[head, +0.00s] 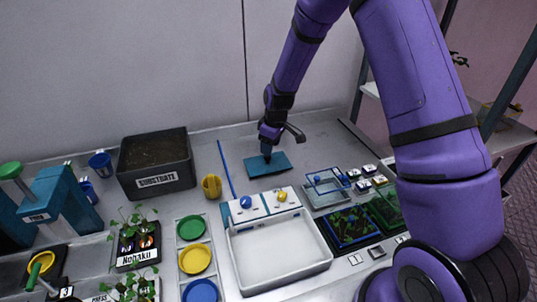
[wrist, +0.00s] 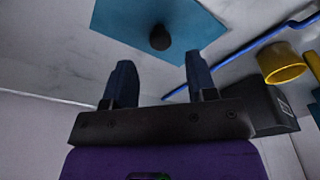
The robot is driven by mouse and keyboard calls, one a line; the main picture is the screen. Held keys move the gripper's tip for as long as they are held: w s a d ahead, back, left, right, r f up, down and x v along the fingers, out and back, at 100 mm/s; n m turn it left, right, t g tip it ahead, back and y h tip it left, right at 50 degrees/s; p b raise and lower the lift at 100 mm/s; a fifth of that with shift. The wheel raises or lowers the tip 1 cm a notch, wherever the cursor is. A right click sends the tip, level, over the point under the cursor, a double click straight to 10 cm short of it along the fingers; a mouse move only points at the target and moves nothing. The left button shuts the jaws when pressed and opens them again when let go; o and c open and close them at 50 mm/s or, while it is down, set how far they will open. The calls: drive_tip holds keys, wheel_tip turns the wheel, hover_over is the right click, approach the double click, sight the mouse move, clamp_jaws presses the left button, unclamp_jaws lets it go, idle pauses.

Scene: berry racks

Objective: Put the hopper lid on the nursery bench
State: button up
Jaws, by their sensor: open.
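The hopper lid, a flat teal square plate (head: 282,161) with a dark round knob, appears to lie flat on the grey nursery bench (head: 216,148), towards its back. It also shows in the wrist view (wrist: 115,20). My gripper (head: 267,155) is over the lid, pointing down. In the wrist view its two fingers (wrist: 159,60) are spread apart with nothing between them. The knob (wrist: 160,38) shows just beyond the fingertips, in line with the gap. Whether the fingers touch the lid cannot be told.
A blue rod (head: 227,168) lies left of the lid, with a yellow cup (head: 211,186) and a black substrate bin (head: 157,197) further left. A white tray (head: 238,262) is in front. Small trays with plants (head: 350,227) stand at the right. The teal hopper (head: 62,192) stands far left.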

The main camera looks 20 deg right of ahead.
drive_tip(key=s+d+r+m+t, duration=0.1)
drive_tip(key=s+r, duration=0.4)
drive_tip(key=r, duration=0.4)
drive_tip(key=s+d+r+m, duration=0.1)
drive_tip(key=s+r+m, duration=0.1)
drive_tip(key=s+r, duration=0.5)
drive_tip(key=s+d+r+m+t, duration=0.15)
drive_tip(key=s+r, duration=0.25)
drive_tip(key=r, duration=0.8)
drive_tip(key=s+d+r+m, duration=0.1)
drive_tip(key=s+r+m, duration=0.1)
drive_tip(key=s, duration=0.8)
drive_tip(key=s+d+r+m+t+h, duration=0.1)
drive_tip(key=s+r+m, duration=0.1)
drive_tip(key=s, duration=0.9)
drive_tip(key=shift+d+r, duration=0.4)
drive_tip(key=shift+r, duration=0.5)
